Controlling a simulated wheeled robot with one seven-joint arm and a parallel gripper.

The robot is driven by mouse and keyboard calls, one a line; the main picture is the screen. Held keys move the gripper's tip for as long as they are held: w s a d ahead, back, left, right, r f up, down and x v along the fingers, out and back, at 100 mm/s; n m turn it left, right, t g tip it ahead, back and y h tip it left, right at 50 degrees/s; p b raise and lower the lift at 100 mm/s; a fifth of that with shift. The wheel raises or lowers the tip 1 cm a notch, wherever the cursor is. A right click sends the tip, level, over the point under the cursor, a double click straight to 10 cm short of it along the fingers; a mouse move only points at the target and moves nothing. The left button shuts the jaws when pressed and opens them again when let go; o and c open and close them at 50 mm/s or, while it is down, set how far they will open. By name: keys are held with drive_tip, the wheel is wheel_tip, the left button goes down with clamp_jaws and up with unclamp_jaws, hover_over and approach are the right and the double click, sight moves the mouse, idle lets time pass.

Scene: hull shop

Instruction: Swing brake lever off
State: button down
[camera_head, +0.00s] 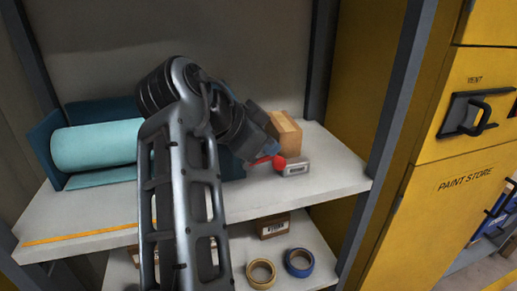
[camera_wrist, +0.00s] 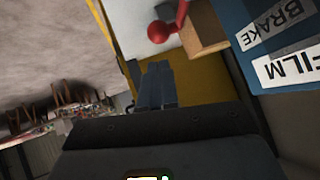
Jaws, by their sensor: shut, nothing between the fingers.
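The brake lever is a red arm with a round red knob (camera_head: 279,163), low at the front of the shelf. In the wrist view the red knob (camera_wrist: 160,32) is at top centre, beyond my fingertips and apart from them in the picture. A blue housing (camera_wrist: 240,22) at upper right carries white labels reading BRAKE and FILM. My gripper (camera_wrist: 157,70) is shut and empty, its fingers pointing towards the knob. In the head view my dark wrist hangs above and left of the lever and hides part of it and the housing.
A teal roll (camera_head: 95,146) lies in a blue cradle on the upper shelf (camera_head: 325,166). A wooden block (camera_head: 284,132) and a small pale labelled box (camera_head: 294,168) are close to the knob. Tape rolls are below. A shelf post (camera_head: 396,100) and yellow cabinet (camera_head: 450,195) stand right.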

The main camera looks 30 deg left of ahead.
drive_tip(key=s+r+p, duration=0.5)
drive_tip(key=s+r, duration=0.1)
drive_tip(key=r, duration=0.2)
drive_tip(key=w+d+f+n+t+y, duration=0.1)
drive_tip(key=w+d+f+n, duration=0.15)
drive_tip(key=d+f, duration=0.55)
drive_tip(key=w+d+f+n+t, duration=0.1)
drive_tip(key=w+d+f+n, duration=0.15)
drive_tip(key=d+f, duration=0.6)
drive_tip(key=s+d+f+n+y, duration=0.2)
drive_tip(key=s+d+f, duration=0.4)
drive_tip(key=d+f, duration=0.7)
drive_tip(key=s+d+f+n+y+b, duration=0.1)
drive_tip(key=s+d, duration=0.5)
drive_tip(key=s, duration=0.2)
drive_tip(key=s+d+f+n, duration=0.1)
drive_tip(key=s+d, duration=0.4)
drive_tip(key=s, duration=0.4)
drive_tip(key=s+d+r+m+t+h, duration=0.1)
drive_tip(key=s+d+r+m+t, duration=0.1)
drive_tip(key=s+r, duration=1)
drive_tip(key=s+d+t, duration=0.1)
drive_tip(key=s+d, duration=0.1)
drive_tip(key=s, duration=0.2)
drive_tip(key=shift+d+r+m+h, duration=0.2)
drive_tip(key=shift+r+m+h, duration=0.05)
drive_tip(key=shift+m+h, duration=0.05)
